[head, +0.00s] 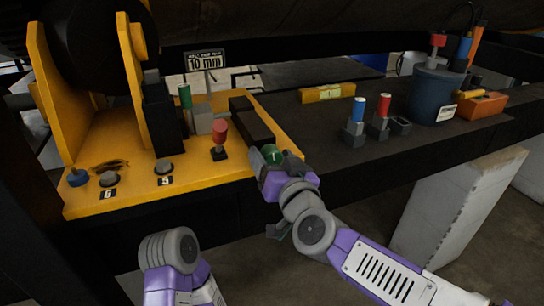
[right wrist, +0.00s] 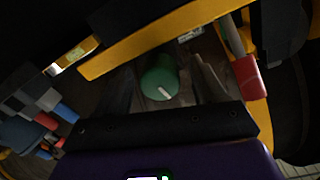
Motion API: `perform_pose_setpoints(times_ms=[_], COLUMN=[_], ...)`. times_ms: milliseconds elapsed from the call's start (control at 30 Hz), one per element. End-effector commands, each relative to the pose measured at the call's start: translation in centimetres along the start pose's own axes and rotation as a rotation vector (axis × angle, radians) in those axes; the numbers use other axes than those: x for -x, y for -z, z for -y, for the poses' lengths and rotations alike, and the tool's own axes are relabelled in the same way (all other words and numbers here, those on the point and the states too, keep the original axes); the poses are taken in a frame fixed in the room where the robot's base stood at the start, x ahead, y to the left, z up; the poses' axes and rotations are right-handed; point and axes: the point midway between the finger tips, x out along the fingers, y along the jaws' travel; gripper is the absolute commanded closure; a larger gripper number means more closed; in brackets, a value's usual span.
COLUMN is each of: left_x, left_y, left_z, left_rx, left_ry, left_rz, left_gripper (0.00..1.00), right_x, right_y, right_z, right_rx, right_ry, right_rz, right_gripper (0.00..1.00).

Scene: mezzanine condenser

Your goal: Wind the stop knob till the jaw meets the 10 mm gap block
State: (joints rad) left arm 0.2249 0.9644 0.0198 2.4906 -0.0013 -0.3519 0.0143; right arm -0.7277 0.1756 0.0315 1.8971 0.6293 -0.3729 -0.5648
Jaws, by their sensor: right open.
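The green stop knob (head: 272,153) sits at the front edge of the yellow fixture (head: 140,188), by the end of a dark bar (head: 250,122). My right gripper (head: 273,166) is at the knob. In the right wrist view the knob (right wrist: 158,80), with a white mark, lies between the spread fingers (right wrist: 160,88); gaps show on both sides. A pale grey block (head: 203,118) stands beside a dark upright block (head: 161,115), under a "10 mm" sign (head: 205,61). I cannot tell for sure which part is the jaw, or whether it touches the gap block. My left gripper is out of view.
A red-handled peg (head: 220,134) and green-handled peg (head: 186,97) rise from the fixture near the blocks. Numbered buttons (head: 164,167) sit at its front left. The dark bench holds a yellow level (head: 327,93), small holders (head: 379,128), a blue-grey pot (head: 434,96) and an orange box (head: 482,105).

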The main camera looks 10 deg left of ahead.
Motion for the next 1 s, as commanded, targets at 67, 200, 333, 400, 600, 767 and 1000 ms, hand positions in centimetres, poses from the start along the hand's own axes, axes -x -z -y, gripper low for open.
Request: perform_pose_setpoints(times_ms=[67, 200, 333, 400, 600, 767, 1000], left_x=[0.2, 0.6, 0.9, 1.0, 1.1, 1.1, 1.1], left_y=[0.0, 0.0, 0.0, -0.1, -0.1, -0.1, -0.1], left_z=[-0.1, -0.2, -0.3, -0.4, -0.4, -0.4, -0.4], left_rx=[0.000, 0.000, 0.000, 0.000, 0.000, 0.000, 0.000], left_ry=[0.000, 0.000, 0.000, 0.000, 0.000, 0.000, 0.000], left_rz=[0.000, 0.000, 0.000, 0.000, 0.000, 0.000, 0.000], left_gripper=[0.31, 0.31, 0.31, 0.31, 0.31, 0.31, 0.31], right_x=[1.1, 3.5, 5.3, 6.1, 7.0, 6.9, 5.4], right_y=[0.2, 0.2, 0.2, 0.1, 0.0, 0.0, -3.4], right_z=[0.1, 0.1, 0.1, 0.1, 0.0, 0.0, -2.4], right_rx=[-0.001, -0.001, -0.001, -0.001, -0.001, 0.000, 0.004], right_ry=[0.001, 0.001, 0.001, 0.000, 0.000, 0.000, -0.044], right_rz=[-0.002, -0.001, -0.001, -0.001, 0.000, 0.000, 0.071], right_gripper=[0.30, 0.30, 0.30, 0.30, 0.30, 0.30, 0.30])
